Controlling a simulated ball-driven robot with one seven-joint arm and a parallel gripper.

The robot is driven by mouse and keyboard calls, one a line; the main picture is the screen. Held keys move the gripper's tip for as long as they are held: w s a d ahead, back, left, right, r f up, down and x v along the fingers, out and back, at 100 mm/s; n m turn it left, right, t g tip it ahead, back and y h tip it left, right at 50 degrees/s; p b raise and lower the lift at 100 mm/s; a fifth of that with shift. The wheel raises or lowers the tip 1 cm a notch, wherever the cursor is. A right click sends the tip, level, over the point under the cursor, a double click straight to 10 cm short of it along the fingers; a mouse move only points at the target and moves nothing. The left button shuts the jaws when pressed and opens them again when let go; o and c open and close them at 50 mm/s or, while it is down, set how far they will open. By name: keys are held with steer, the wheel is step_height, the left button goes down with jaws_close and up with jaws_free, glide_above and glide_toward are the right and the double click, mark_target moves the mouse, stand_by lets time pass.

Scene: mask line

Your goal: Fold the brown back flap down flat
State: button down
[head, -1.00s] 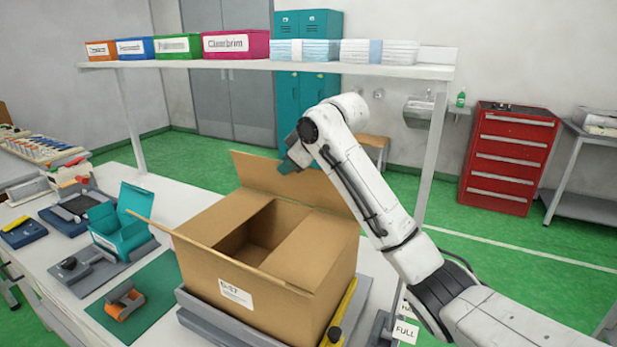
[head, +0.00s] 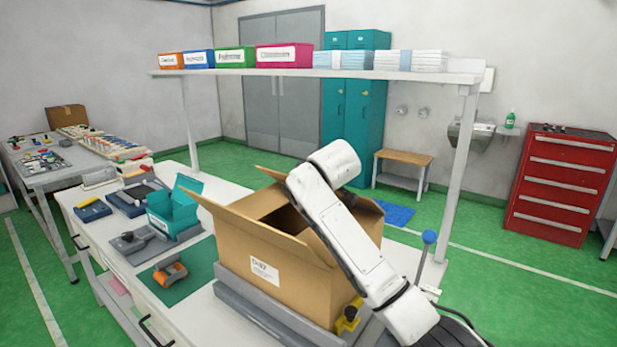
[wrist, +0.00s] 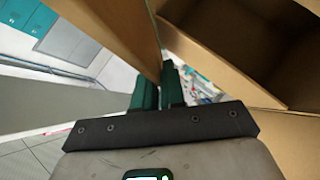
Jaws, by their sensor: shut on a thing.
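The open brown carton (head: 300,270) stands on a grey fixture on the bench. Its back flap (head: 268,173) stands up along the far side, tilted; my arm hides most of it in the head view. In the wrist view the back flap (wrist: 115,25) comes down from the top as a brown panel. My gripper (wrist: 160,85) has dark green fingers, close together and shut on the flap's edge. The head view hides my gripper behind my own arm. The left flap (head: 225,212) slants outward, and the box's inside shows dark beside my arm.
A teal box (head: 172,212) and an orange-handled tool (head: 170,273) on a green mat lie left of the carton. A yellow clamp (head: 348,318) is at its front right. A shelf (head: 310,73) with coloured bins runs above the bench's far side.

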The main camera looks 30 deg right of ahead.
steer(key=shift+s+a+f, duration=0.1)
steer(key=shift+a+f, duration=0.1)
steer(key=shift+f, duration=0.4)
steer(key=c, duration=1.6)
jaws_free()
steer(key=o, duration=0.4)
steer(key=shift+r, duration=0.2)
steer(key=v, duration=1)
steer(key=shift+s+r+b, duration=0.25)
steer(key=shift+s+b, duration=0.05)
steer(key=shift+b, duration=0.1)
steer(key=shift+c, duration=0.3)
